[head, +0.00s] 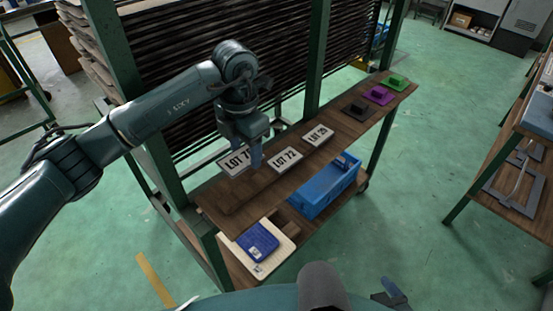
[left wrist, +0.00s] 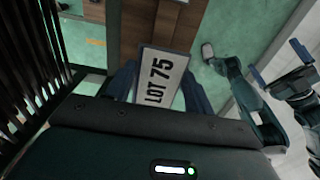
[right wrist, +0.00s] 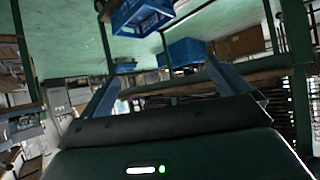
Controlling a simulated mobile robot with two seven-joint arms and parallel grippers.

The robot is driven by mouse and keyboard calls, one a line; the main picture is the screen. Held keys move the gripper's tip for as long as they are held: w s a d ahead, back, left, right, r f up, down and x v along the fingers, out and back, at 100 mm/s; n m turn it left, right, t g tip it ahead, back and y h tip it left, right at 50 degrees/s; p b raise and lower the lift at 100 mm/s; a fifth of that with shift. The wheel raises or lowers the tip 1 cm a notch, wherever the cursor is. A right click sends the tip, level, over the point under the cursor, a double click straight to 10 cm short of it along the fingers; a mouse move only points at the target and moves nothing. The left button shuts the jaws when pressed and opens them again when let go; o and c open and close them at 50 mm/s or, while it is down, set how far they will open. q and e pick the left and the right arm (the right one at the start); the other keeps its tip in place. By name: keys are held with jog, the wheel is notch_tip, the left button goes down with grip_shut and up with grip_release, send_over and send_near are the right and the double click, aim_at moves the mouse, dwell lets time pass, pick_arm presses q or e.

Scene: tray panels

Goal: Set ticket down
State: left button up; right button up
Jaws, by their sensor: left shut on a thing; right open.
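My left gripper (head: 256,158) is shut on a white ticket (head: 235,163) over the left part of the brown wooden shelf (head: 222,205). In the left wrist view the ticket (left wrist: 158,62) reads LOT 75 and sits between the fingers. In the head view the gripper hides its last digit. It looks slightly above the board; contact cannot be told. The LOT 72 ticket (head: 285,159) and LOT 39 ticket (head: 318,136) lie on the shelf to its right. My right gripper (right wrist: 163,88) is open and empty, away from the shelf.
Black, purple (head: 378,95) and green (head: 397,82) blocks lie at the shelf's far end. A blue crate (head: 325,187) and a board with a blue item (head: 257,241) sit on the lower shelf. A green-framed rack (head: 318,60) stands close behind.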

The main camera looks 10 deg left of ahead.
pick_arm(q)
jog(key=b, duration=0.4)
send_over(249, 186)
notch_tip(249, 186, down, 6)
jog(key=shift+f, duration=0.35)
notch_tip(249, 186, down, 3)
jog(key=shift+f+b, duration=0.1)
jog(key=shift+b, duration=0.85)
jog(key=shift+f, duration=0.1)
pick_arm(e)
jog(key=shift+w+a+f+t+y, duration=0.15)
jog(key=shift+a+f+y, duration=0.2)
jog(key=shift+f, duration=0.2)
jog(key=shift+a+f+t+y, duration=0.15)
jog(key=shift+a+f+y, duration=0.1)
jog(key=shift+a+f, duration=0.25)
pick_arm(q)
jog(key=o, duration=0.9)
jog(key=shift+o, duration=0.2)
